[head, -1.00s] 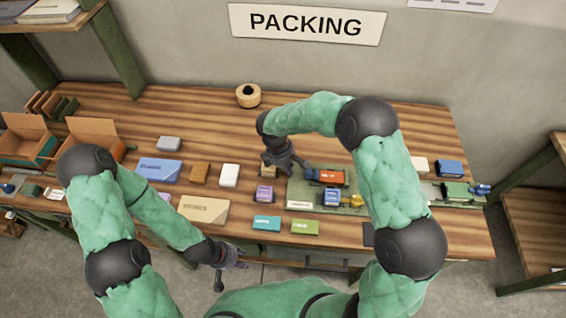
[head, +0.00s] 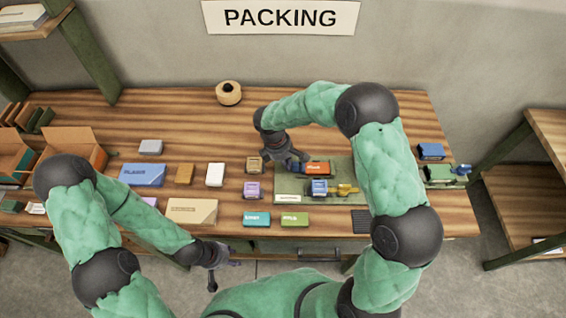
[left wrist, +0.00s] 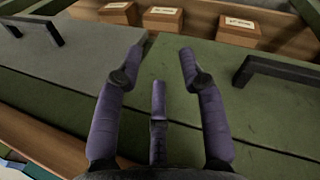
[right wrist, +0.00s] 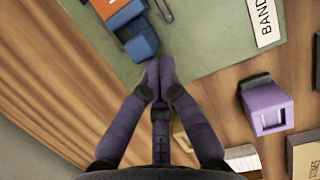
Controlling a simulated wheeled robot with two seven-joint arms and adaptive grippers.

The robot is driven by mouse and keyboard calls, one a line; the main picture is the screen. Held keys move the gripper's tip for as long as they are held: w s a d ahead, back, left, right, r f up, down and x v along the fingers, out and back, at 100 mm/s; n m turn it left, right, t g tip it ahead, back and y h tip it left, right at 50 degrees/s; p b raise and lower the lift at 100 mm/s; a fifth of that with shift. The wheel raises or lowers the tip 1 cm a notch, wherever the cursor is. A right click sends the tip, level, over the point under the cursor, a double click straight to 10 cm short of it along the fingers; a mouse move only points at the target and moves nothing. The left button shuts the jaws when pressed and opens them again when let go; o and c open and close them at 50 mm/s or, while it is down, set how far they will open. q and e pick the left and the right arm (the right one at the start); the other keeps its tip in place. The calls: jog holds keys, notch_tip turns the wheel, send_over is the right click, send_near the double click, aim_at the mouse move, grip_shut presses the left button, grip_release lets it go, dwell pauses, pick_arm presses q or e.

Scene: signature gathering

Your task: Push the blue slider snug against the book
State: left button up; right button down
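A blue slider (head: 297,168) sits at the left end of the orange-red book (head: 317,168) on the green mat (head: 291,187). My right gripper (head: 299,161) is low beside the slider's left end and partly covers it. In the right wrist view, my right fingertips (right wrist: 154,70) are together and empty, close to the blue slider (right wrist: 140,42); I cannot tell whether they touch. The gap between slider and book is not clear. My left gripper (head: 225,268) hangs off the table's front edge; its fingers (left wrist: 165,55) are spread and empty in the left wrist view.
A blue block (head: 319,187) with a yellow piece (head: 346,189) lies in front on the mat. A purple holder (head: 252,190) stands left of the mat. A green block (head: 439,174) with a blue piece is at the far right. Teal and green boxes lie at the front.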

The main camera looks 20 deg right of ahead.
jog(key=shift+s+d, duration=0.1)
jog(key=shift+d, duration=0.25)
jog(key=shift+a+r, duration=0.1)
jog(key=shift+r, duration=0.4)
jog(key=v, duration=1.1)
jog(key=shift+a, duration=0.4)
